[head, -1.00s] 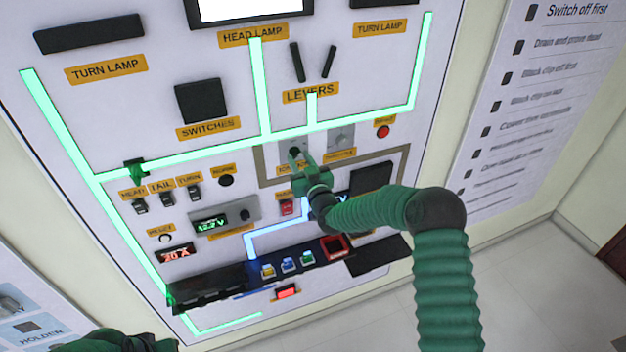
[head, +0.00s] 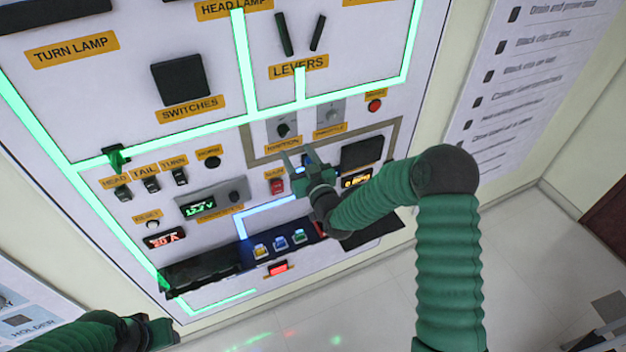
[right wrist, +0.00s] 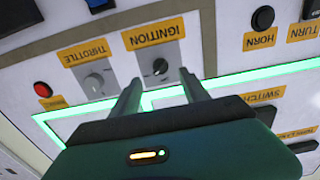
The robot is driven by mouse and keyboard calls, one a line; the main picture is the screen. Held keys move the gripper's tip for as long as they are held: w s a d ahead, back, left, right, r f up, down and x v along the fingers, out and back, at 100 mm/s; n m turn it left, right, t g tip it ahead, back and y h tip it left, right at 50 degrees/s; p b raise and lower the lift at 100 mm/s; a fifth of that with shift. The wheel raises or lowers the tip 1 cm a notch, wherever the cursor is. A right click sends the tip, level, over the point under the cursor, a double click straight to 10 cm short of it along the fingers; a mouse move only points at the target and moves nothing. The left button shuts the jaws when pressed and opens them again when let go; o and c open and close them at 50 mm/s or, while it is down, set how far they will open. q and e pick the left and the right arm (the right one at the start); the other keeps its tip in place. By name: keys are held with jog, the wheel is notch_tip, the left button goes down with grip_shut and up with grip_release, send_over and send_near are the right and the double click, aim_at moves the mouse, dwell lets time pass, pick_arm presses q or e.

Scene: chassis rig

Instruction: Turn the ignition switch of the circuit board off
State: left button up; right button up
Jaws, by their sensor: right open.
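The ignition switch (head: 284,130) is a black knob on a light grey plate, above its orange IGNITION label in the head view. In the right wrist view the knob (right wrist: 159,67) shows upside down, between and beyond my fingertips, with a small pale mark on it. My right gripper (head: 296,160) is open and empty, below the switch in the head view and apart from it. Its two fingers also show in the right wrist view (right wrist: 160,88). My left gripper (head: 150,332) is at the bottom left of the head view, away from the board; its fingers are unclear.
The throttle knob (head: 331,114) sits right beside the ignition switch, with a red button (head: 375,105) further right. A red switch (head: 277,186) lies below, near my right gripper. A dark shelf (head: 205,268) juts from the lower board.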

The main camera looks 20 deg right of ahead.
pick_arm(q)
jog(key=shift+w+d+f+b, duration=0.1)
jog(key=shift+d+f+b, duration=0.05)
jog(key=shift+f+b, duration=0.25)
pick_arm(e)
jog(key=s, duration=1)
jog(key=shift+d, duration=0.35)
pick_arm(q)
jog(key=shift+f, duration=0.1)
pick_arm(e)
jog(key=shift+w+f, duration=0.1)
pick_arm(q)
jog(key=shift+w+f, duration=0.1)
jog(key=shift+f, duration=0.05)
